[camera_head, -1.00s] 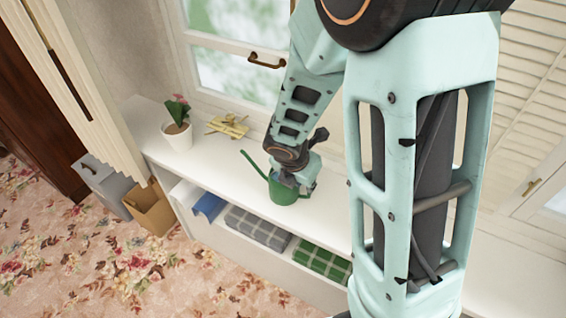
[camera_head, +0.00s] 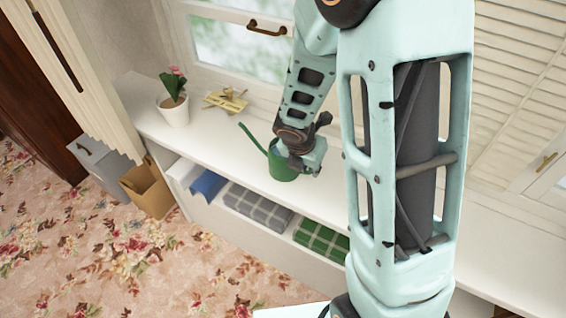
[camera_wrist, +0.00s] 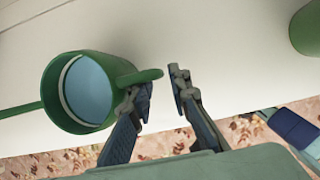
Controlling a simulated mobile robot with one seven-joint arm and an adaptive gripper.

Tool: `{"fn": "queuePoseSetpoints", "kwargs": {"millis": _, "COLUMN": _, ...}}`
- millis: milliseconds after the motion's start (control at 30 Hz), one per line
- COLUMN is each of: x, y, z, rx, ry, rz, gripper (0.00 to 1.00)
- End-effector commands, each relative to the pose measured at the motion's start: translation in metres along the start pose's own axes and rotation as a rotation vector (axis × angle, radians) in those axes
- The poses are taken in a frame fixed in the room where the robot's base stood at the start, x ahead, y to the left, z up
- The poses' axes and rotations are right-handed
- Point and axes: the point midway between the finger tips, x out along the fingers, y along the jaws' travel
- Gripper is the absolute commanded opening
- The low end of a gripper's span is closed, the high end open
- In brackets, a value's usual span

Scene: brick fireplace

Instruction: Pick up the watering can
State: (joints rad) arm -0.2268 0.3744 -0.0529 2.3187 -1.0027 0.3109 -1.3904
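The green watering can (camera_head: 282,166) stands on the white shelf top, its long spout pointing up and left. In the wrist view the can (camera_wrist: 92,62) is at the left, with its pale blue inside showing and its handle (camera_wrist: 148,75) reaching right. My gripper (camera_wrist: 160,82) is open, its fingers apart. The handle's end lies by the left fingertip and reaches toward the gap; I cannot tell whether they touch. In the head view my gripper (camera_head: 310,165) is at the can's right side and partly hides it.
A white potted plant (camera_head: 173,108) and a yellowish object (camera_head: 226,101) stand left on the shelf top. Folded cloths (camera_head: 258,206) lie on the shelf below. A window is behind. Another green object (camera_wrist: 306,28) is cut off in the wrist view.

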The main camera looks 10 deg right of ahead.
Motion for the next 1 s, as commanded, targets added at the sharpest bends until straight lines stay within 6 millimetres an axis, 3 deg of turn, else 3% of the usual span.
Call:
{"fn": "queuePoseSetpoints", "kwargs": {"millis": 33, "x": 0.013, "y": -0.001, "z": -0.002, "rx": 0.001, "ry": 0.001, "rz": -0.001, "gripper": 0.17}}
{"fn": "queuePoseSetpoints", "kwargs": {"millis": 233, "x": 0.034, "y": 0.000, "z": -0.001, "rx": 0.002, "ry": 0.000, "rz": -0.001, "gripper": 0.17}}
{"fn": "queuePoseSetpoints", "kwargs": {"millis": 500, "x": 0.035, "y": 0.000, "z": 0.000, "rx": 0.001, "ry": 0.000, "rz": 0.000, "gripper": 0.17}}
{"fn": "queuePoseSetpoints", "kwargs": {"millis": 667, "x": 0.034, "y": 0.000, "z": 0.000, "rx": 0.001, "ry": 0.000, "rz": 0.000, "gripper": 0.01}}
{"fn": "queuePoseSetpoints", "kwargs": {"millis": 1000, "x": 0.034, "y": 0.000, "z": 0.000, "rx": 0.001, "ry": 0.000, "rz": 0.000, "gripper": 0.00}}
